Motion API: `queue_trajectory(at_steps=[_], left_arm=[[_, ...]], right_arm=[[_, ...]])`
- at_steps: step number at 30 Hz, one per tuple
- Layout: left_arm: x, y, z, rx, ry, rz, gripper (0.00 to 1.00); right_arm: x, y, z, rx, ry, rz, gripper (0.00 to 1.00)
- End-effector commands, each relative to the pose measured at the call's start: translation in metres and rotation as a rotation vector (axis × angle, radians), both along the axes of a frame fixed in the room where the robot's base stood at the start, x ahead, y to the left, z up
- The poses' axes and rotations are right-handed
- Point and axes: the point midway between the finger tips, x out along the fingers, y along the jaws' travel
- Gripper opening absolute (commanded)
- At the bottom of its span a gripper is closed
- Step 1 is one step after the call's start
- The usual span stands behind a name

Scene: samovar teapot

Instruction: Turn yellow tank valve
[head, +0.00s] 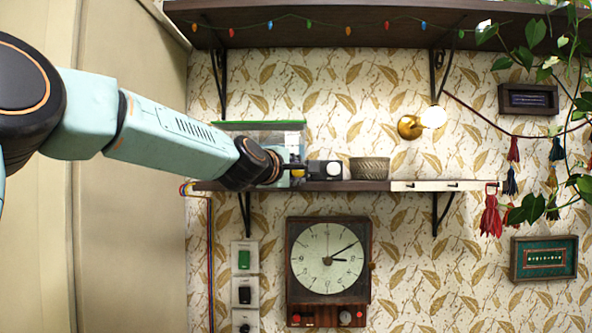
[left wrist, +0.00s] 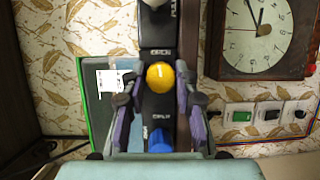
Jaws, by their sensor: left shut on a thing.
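The yellow tank valve (left wrist: 160,76) shows in the left wrist view as a round yellow knob in front of a dark strip with white lettering. My left gripper (left wrist: 160,100) has one finger on each side of this strip, with the yellow knob between the fingertips, and is shut on it. The exact contact is partly hidden by the fingers. In the head view my left gripper (head: 284,168) reaches the shelf from the left, in front of a clear tank (head: 292,136) with a green rim. The valve is hard to make out there. My right gripper is not in view.
A blue knob (left wrist: 160,142) sits lower on the same strip. A dark-and-white block (head: 326,170) and a woven bowl (head: 370,169) stand on the shelf (head: 430,186). A clock (head: 328,257) and switches (head: 245,258) are below. An upper shelf (head: 340,30) hangs above.

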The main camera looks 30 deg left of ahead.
Motion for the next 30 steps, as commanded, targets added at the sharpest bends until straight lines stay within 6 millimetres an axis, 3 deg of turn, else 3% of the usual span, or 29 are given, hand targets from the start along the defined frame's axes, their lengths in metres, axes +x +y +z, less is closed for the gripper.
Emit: queue_trajectory(at_steps=[23,24,30], left_arm=[[0.0002,0.0000,-0.0004,0.044,0.028,0.000,0.00],[0.0002,0.0001,-0.0004,0.044,0.028,0.000,0.33],[0.0002,0.0001,-0.0002,0.044,0.028,0.000,0.50]], right_arm=[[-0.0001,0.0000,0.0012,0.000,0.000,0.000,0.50],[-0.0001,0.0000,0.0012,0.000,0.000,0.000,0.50],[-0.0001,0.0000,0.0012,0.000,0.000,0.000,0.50]])
